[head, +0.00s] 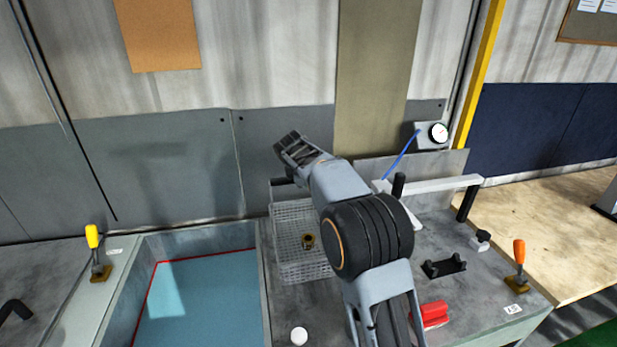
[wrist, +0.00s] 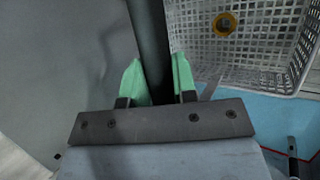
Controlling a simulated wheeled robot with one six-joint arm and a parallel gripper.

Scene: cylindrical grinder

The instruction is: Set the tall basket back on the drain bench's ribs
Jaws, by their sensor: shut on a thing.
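The tall basket (head: 291,264) is a pale wire-mesh box in the head view, left of my arm and beside the blue tank. A brass ring (head: 307,240) lies inside it. In the wrist view the basket (wrist: 270,68) fills the upper right, with the brass ring (wrist: 224,24) in it. My gripper (wrist: 158,82) has green fingertips closed on a dark bar (wrist: 150,45) at the basket's side, which looks like its handle. In the head view my gripper's fingertips are hidden. I cannot tell whether the basket's underside touches a surface; the bench ribs are not clearly visible.
The open tank (head: 200,300) with blue liquid and a red line lies to the left. On the right bench are a red block (head: 434,314), a black rest (head: 443,266), an orange-handled clamp (head: 519,262) and a pale rail (head: 435,185).

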